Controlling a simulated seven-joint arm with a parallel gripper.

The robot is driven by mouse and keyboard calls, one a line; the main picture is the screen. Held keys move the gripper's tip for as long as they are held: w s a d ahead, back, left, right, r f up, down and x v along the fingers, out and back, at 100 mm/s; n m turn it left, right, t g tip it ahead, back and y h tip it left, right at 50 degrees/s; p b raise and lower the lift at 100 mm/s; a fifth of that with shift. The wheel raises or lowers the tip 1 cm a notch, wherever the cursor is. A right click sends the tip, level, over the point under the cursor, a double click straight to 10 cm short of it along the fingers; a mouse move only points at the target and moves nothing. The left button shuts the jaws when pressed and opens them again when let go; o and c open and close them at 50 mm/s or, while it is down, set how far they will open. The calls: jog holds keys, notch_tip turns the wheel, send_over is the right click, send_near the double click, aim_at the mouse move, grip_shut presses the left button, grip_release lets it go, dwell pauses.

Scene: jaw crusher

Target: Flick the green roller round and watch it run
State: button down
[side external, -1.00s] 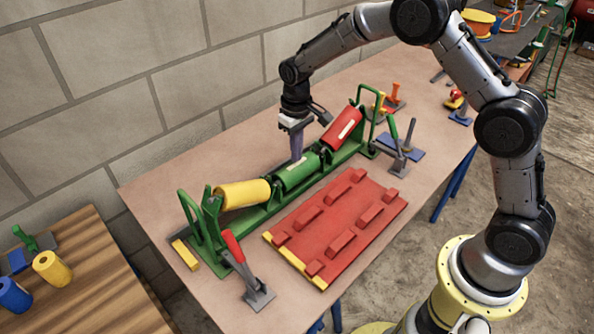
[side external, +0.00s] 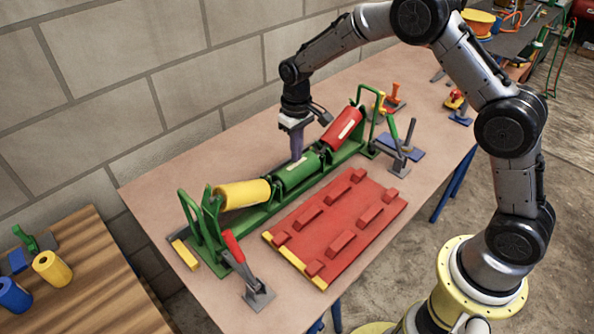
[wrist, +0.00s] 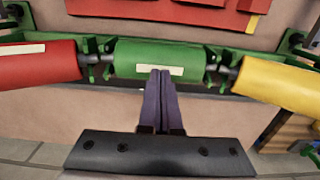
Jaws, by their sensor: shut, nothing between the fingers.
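The green roller (side external: 297,176) sits in the middle of a green frame (side external: 262,213), between a yellow roller (side external: 243,194) and a red roller (side external: 343,126). It has a pale label strip, which faces up. My gripper (side external: 296,157) points down at the back edge of the green roller, with its fingers together and empty. In the wrist view the shut fingertips (wrist: 160,74) overlap the near edge of the green roller (wrist: 140,57), just below its label. I cannot tell whether they touch it.
A red ribbed plate (side external: 335,228) with a yellow edge lies in front of the frame. A red-handled clamp (side external: 246,270) stands at the front left and a green-handled clamp (side external: 401,150) at the right. A block wall (side external: 120,90) runs behind the table.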

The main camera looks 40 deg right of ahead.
jog(key=shift+f, duration=0.1)
jog(key=shift+f, duration=0.35)
jog(key=shift+f, duration=0.15)
jog(key=shift+r, duration=0.55)
jog(key=shift+w, duration=0.15)
jog(key=w, duration=0.6)
jog(key=shift+f, duration=0.1)
